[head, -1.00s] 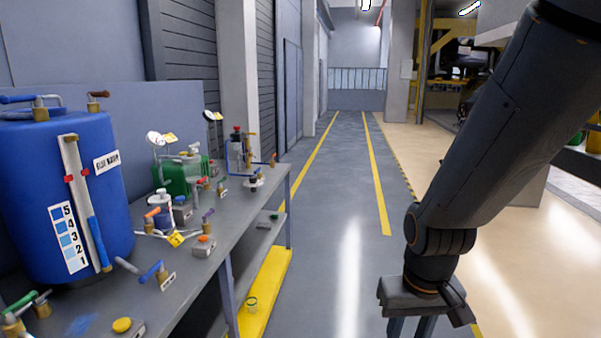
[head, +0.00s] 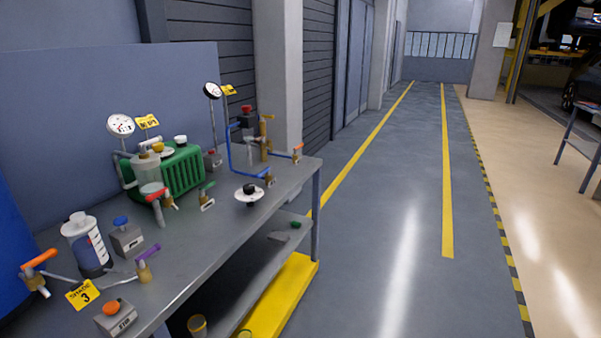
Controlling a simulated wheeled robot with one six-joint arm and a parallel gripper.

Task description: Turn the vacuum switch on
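I cannot tell which control is the vacuum switch, as the labels are too small to read surely. My gripper is not in view.
Blue piping (head: 240,158) stands at the far end. The floor (head: 390,220) right of the bench is clear.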

